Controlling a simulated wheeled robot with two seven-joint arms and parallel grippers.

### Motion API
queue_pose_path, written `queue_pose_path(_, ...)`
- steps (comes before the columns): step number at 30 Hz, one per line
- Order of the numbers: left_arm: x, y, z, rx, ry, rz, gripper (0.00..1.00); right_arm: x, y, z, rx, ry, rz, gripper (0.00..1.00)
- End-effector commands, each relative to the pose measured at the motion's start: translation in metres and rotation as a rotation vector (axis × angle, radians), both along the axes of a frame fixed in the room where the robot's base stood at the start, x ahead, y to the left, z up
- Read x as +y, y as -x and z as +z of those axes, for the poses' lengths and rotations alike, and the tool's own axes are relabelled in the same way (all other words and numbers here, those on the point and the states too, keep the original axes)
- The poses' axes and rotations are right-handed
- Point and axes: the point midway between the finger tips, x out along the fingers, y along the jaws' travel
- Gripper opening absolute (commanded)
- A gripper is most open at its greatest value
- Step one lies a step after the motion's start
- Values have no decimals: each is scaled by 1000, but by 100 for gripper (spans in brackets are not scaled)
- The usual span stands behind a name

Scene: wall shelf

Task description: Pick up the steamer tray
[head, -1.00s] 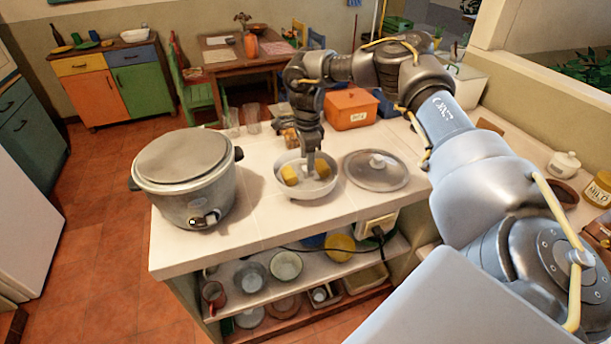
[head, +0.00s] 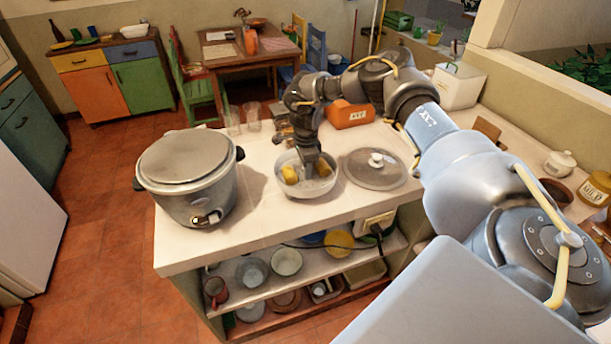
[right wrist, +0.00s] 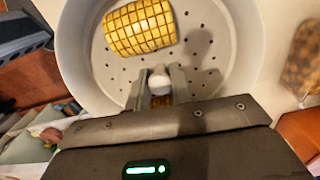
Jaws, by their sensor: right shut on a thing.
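The steamer tray (head: 306,192) is a pale round bowl on the white counter, in the middle of the head view. In the right wrist view the perforated floor of the steamer tray (right wrist: 206,45) shows, with a whitish knob at its centre. Yellow corn pieces (head: 290,175) lie in it, and one large corn piece (right wrist: 140,27) shows clearly in the wrist view. My right gripper (head: 310,170) reaches down into the tray from above. Its fingers (right wrist: 160,85) are shut on the central knob. I cannot tell any gap under the tray. My left gripper is out of view.
A grey cooker (head: 192,190) with its lid on stands left of the tray. A round lid with a knob (head: 374,178) lies close on the right. Glasses (head: 242,118) and an orange box (head: 350,114) stand behind. The front counter strip is clear.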

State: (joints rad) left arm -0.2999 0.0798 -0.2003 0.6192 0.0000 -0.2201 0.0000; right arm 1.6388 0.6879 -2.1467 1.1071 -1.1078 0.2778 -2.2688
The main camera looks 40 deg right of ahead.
Motion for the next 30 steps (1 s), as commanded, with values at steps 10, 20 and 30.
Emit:
queue_pose_path(10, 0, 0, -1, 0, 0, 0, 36, 0, 0, 1, -1, -1, 0, 0)
queue_pose_path(20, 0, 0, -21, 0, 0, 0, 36, 0, -2, 23, -5, -1, 1, 0)
queue_pose_path(30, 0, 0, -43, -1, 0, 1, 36, 31, 31, 80, -7, -4, 6, 0)
